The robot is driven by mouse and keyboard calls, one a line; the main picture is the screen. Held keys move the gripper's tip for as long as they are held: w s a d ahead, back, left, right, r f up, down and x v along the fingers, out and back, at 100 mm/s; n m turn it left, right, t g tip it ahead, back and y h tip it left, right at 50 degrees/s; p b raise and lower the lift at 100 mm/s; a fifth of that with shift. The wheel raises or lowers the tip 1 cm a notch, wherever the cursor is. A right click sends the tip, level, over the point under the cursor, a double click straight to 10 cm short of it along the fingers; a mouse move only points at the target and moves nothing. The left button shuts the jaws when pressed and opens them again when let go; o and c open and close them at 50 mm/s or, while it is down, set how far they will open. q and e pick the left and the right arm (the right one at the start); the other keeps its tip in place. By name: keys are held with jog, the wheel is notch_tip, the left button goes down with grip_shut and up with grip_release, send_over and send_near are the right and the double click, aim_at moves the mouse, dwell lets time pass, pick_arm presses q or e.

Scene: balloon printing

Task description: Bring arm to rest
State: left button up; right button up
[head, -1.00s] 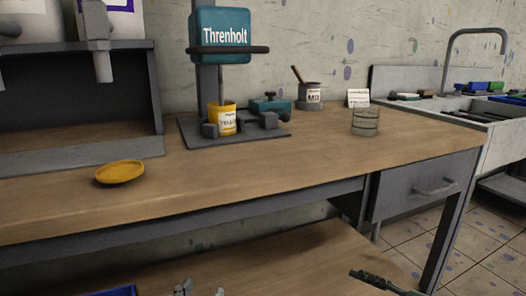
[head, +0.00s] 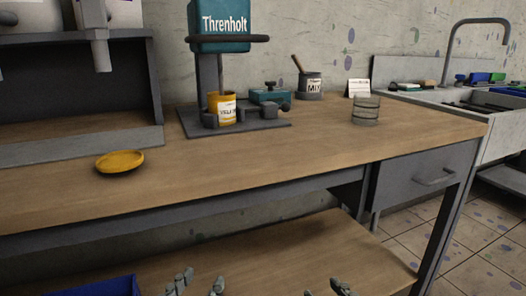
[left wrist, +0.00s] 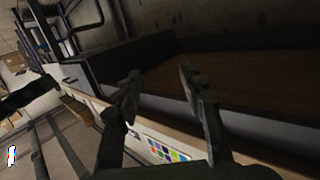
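My left gripper (head: 196,284) shows at the bottom of the head view, in front of the bench. Its two grey fingertips are apart with nothing between them. In the left wrist view its fingers (left wrist: 160,88) are also spread and empty. My right gripper (head: 325,289) shows only as fingertips at the bottom edge of the head view. The tips appear apart, and the rest is cut off. Neither gripper is seen touching anything.
A blue bin (head: 105,288) sits low left. The lower shelf (head: 300,255) is largely clear.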

pick_arm(q)
jog(key=s+a+f+g+y+p, duration=0.2)
jog(key=a+f+g+y+p, duration=0.35)
jog(key=f, duration=1.05)
pick_arm(e)
jog(key=s+d+f+m+g+h, duration=0.1)
jog(key=d+f+m+g+h, duration=0.35)
jog(key=f, duration=0.95)
pick_arm(q)
jog(key=s+a+f+n+g+p, duration=0.2)
jog(key=s+a+f+g+p, duration=0.2)
jog(key=s+a+f+g, duration=0.3)
jog(key=s+a+f, duration=0.2)
jog(key=s+a, duration=0.1)
jog(key=shift+s+a+f+g, duration=0.2)
jog(key=shift+a+f+g, duration=0.05)
jog(key=shift+a+g, duration=0.15)
pick_arm(e)
jog(key=s+d+f+g+h, duration=0.2)
jog(key=s+d+f+g, duration=0.5)
jog(key=s+d+f, duration=0.3)
jog(key=shift+s+d+g, duration=0.2)
jog(key=shift+d+g, duration=0.15)
jog(key=shift+d, duration=0.45)
pick_arm(q)
jog(key=shift+y, duration=0.25)
pick_arm(e)
jog(key=shift+h, duration=0.25)
